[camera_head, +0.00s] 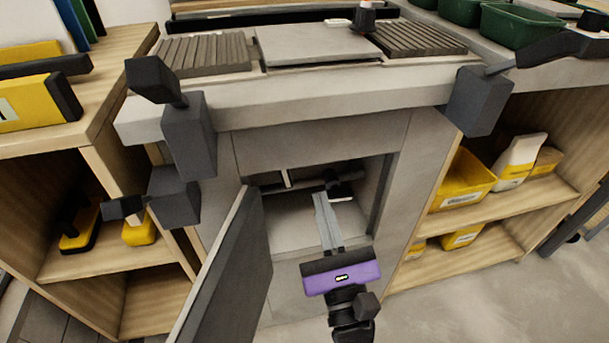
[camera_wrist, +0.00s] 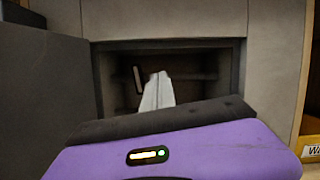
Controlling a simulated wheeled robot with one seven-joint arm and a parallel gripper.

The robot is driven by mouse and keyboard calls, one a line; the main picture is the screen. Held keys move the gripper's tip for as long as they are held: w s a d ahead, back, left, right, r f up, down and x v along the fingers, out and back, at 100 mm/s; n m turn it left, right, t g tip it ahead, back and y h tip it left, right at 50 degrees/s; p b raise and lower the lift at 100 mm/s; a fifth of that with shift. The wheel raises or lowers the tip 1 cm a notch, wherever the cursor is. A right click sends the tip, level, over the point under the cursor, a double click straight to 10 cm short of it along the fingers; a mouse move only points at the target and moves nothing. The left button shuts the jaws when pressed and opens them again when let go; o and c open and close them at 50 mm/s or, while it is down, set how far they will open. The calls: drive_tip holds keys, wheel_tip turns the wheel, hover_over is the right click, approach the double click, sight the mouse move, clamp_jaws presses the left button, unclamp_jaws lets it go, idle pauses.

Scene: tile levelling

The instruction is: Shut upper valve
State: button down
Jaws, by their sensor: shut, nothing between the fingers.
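My gripper (camera_head: 320,198) reaches through the opening of the grey cabinet under the worktop. Its pale fingers are together with nothing between them; they also show in the wrist view (camera_wrist: 163,76). Inside, a dark horizontal pipe (camera_head: 308,187) crosses behind the fingertips. A thin light handle (camera_head: 287,178) stands nearly upright at the pipe, left of the fingertips. In the wrist view a narrow upright handle (camera_wrist: 138,80) shows just left of the fingers, apart from them in the picture. I cannot tell which valve it belongs to. The fingers hide part of the pipe; any lower valve is not clear.
The cabinet door (camera_head: 225,270) stands open on the left, close to my arm. The cabinet frame (camera_head: 395,200) bounds the opening on the right. Above is the worktop (camera_head: 300,108) with tiles. Wooden shelves with yellow bins (camera_head: 462,182) stand to the right.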

sight(284, 172)
drive_tip(key=d+r+n+g+p, duration=0.35)
drive_tip(key=d+n+p, duration=0.45)
drive_tip(key=n+p, duration=0.5)
drive_tip(key=w+a+f+n+g+y, duration=0.1)
drive_tip(key=w+a+f+n, duration=0.1)
drive_tip(key=a, duration=0.3)
drive_tip(key=w+a+f+n+g+y+p, duration=0.1)
drive_tip(key=w+a+f+n, duration=0.1)
drive_tip(key=a+n, duration=0.3)
drive_tip(key=shift+w+a+f+y, duration=0.15)
drive_tip(key=shift+w+a+y, duration=0.35)
drive_tip(key=shift+w, duration=0.4)
drive_tip(key=shift+a+g, duration=0.1)
drive_tip(key=shift+g, duration=0.15)
